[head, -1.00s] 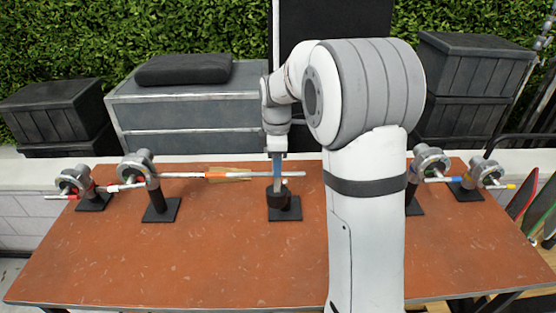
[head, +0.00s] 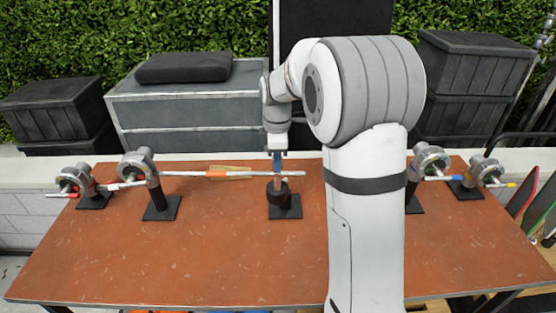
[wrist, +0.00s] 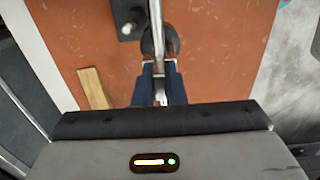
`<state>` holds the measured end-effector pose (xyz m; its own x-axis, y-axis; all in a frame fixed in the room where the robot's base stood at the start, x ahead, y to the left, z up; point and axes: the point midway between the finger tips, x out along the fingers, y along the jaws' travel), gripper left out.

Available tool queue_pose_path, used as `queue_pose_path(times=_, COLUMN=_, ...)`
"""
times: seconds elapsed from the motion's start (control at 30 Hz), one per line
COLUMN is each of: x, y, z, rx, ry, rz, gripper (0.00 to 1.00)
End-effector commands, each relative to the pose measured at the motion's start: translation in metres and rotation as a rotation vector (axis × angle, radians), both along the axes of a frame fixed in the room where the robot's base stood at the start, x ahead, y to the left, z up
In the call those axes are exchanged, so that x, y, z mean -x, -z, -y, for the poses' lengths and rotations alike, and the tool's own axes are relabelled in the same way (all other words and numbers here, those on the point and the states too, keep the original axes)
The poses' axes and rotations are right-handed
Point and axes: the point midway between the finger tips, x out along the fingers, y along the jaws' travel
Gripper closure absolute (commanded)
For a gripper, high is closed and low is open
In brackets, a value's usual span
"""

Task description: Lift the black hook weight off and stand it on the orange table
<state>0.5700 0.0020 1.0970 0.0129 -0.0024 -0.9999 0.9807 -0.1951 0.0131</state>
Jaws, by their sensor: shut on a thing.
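The black hook weight (head: 278,189) shows below the silver bar (head: 255,174), above a square black base plate (head: 286,212). My gripper (head: 277,164) is above it at the bar, its blue fingers pointing down. In the wrist view my gripper (wrist: 158,83) is shut, with dark fingers on both sides of the bar's line. The round dark weight (wrist: 147,46) shows partly behind the bar in that view. I take the grip to be on the weight's hook, which the fingers and bar mostly hide. Whether the hook still touches the bar cannot be told.
The orange table (head: 180,260) has wide free room in front. Clamp stands (head: 155,190) are at the left, with more (head: 470,183) at the right. A wooden piece (wrist: 95,88) lies beside the bar in the wrist view. A low wall runs behind the table.

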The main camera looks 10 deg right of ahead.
Motion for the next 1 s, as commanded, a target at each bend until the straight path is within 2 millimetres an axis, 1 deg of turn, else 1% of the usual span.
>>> queue_pose_path(times=0.27, x=0.000, y=-0.003, z=0.000, rx=0.000, ry=0.000, rz=0.001, gripper=1.00)
queue_pose_path(times=0.8, x=0.000, y=-0.024, z=0.000, rx=0.000, ry=0.000, rz=0.002, gripper=1.00)
queue_pose_path(times=1.0, x=0.000, y=-0.025, z=0.000, rx=0.000, ry=0.000, rz=0.001, gripper=1.00)
